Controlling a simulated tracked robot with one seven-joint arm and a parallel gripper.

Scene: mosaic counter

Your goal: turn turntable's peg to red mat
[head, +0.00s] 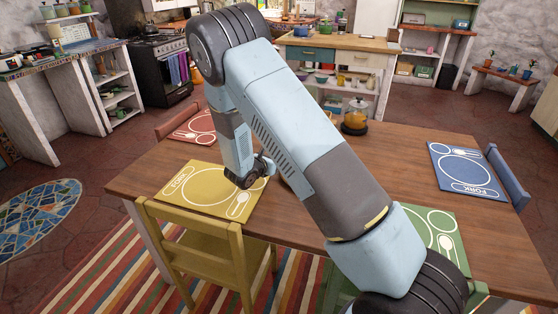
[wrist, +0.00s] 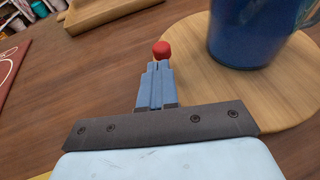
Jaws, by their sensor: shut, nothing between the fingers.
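The turntable (wrist: 190,35) is a round wooden disc at the right of the wrist view, with a dark blue mug (wrist: 248,35) standing on it. Its red peg (wrist: 161,50) shows at the disc's left edge. My gripper (wrist: 158,68) is shut and empty, its fingertips right at the peg in the picture; I cannot tell whether they touch. In the head view my arm hides most of the turntable, and my gripper (head: 266,168) is low over the table beside the yellow mat. The red mat (head: 193,127) lies at the table's far left; it also shows at the wrist view's left edge (wrist: 9,68).
The yellow mat (head: 194,198), blue mat (head: 463,166) and green mat (head: 437,229) lie around the wooden table (head: 395,165). An amber glass pot (head: 355,117) stands at the back. A wooden tray (wrist: 95,14) is beyond the turntable. Chairs ring the table.

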